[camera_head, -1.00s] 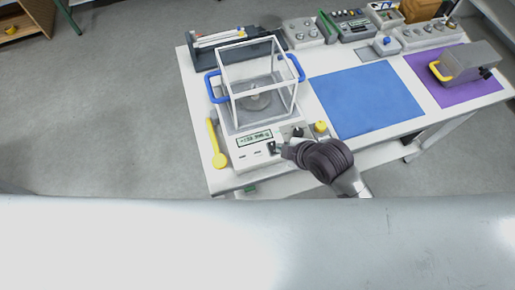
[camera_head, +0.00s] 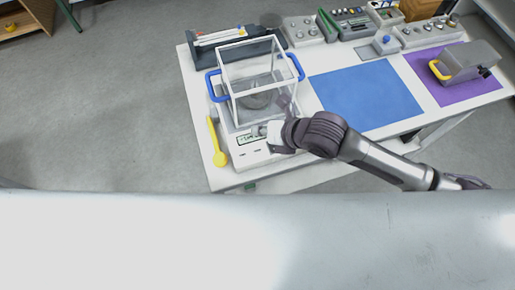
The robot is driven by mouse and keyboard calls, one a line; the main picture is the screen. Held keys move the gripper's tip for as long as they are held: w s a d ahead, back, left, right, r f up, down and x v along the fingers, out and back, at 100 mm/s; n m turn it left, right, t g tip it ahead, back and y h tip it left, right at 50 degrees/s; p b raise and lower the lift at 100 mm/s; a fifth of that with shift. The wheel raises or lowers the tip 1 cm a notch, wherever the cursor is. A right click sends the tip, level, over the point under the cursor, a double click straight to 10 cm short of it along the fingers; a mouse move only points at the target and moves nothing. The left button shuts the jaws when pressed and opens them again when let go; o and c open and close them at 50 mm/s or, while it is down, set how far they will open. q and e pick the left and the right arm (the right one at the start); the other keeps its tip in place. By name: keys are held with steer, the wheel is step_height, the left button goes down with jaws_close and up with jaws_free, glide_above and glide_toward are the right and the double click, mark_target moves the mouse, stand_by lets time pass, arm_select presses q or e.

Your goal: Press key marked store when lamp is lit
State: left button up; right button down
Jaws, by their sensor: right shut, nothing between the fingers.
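The balance stands at the left of the white table, with a glass draft shield (camera_head: 247,62) with blue handles on top. Its front panel (camera_head: 250,155) carries a small green display (camera_head: 247,139) and small dark keys along the front edge. My right gripper (camera_head: 262,131) is shut and empty, over the right end of the display. It hides part of the readout and the panel's right side. I cannot make out the key markings or a lit lamp at this size. My left gripper is not in view.
A yellow spoon (camera_head: 217,142) lies left of the balance. A blue mat (camera_head: 366,97) and a purple mat (camera_head: 455,78) with a grey, yellow-handled block (camera_head: 467,63) lie to the right. Grey control boxes (camera_head: 303,31) and a tray of tools (camera_head: 222,42) line the back edge.

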steer(key=b, duration=0.7)
glide_above(260, 151)
step_height(260, 151, down, 7)
steer(key=shift+f, duration=0.1)
steer(key=shift+f+b, duration=0.55)
steer(key=shift+f, duration=0.25)
stand_by(0.4)
steer(key=shift+f, duration=0.4)
steer(key=shift+f, duration=0.4)
stand_by(0.5)
stand_by(0.3)
steer(key=shift+r+p, duration=0.7)
steer(key=shift+r, duration=0.1)
